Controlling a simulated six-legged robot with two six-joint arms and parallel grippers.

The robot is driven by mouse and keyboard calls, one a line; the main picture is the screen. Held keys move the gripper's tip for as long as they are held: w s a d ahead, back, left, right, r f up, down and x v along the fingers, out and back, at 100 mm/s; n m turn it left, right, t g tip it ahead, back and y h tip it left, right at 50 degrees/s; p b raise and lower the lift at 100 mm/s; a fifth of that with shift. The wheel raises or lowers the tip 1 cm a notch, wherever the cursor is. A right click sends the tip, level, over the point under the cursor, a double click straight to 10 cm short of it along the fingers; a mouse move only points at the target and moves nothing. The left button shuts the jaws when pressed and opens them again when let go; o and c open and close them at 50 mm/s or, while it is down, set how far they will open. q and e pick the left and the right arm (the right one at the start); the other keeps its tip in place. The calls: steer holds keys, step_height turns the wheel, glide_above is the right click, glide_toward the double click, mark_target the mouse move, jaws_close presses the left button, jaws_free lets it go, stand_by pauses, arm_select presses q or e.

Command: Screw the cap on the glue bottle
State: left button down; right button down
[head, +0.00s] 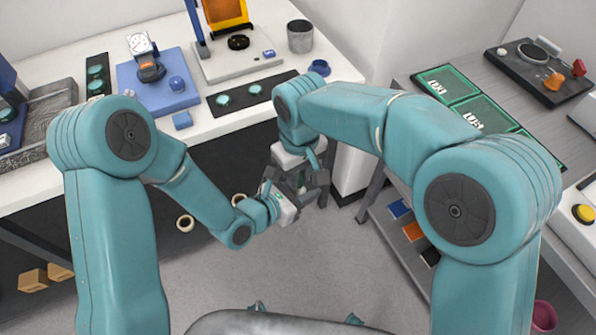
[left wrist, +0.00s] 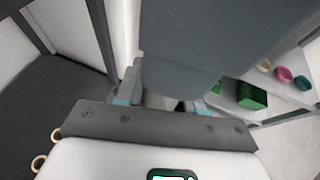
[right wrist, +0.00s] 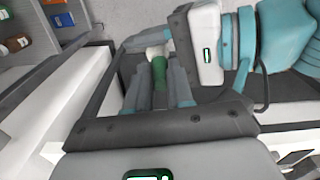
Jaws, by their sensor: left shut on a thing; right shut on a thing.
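My two grippers meet in mid-air in front of the bench. My right gripper (head: 297,172) comes from above and my left gripper (head: 290,192) from the lower left. Whether the threads are engaged is hidden.
The white bench (head: 240,122) behind carries a blue fixture (head: 160,83), a black pad (head: 240,95) and a grey cup (head: 300,36). A grey side table (head: 470,85) with green mats stands right, with coloured boxes (head: 412,230) on its lower shelf. Open floor lies below the grippers.

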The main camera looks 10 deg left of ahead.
steer(key=shift+d+f, duration=0.1)
steer(key=shift+f, duration=0.05)
steer(key=c, duration=1)
jaws_free()
steer(key=shift+w, duration=0.1)
step_height(320, 180, up, 4)
steer(key=shift+r, duration=0.2)
steer(key=shift+r, duration=0.1)
steer(key=shift+c, duration=0.3)
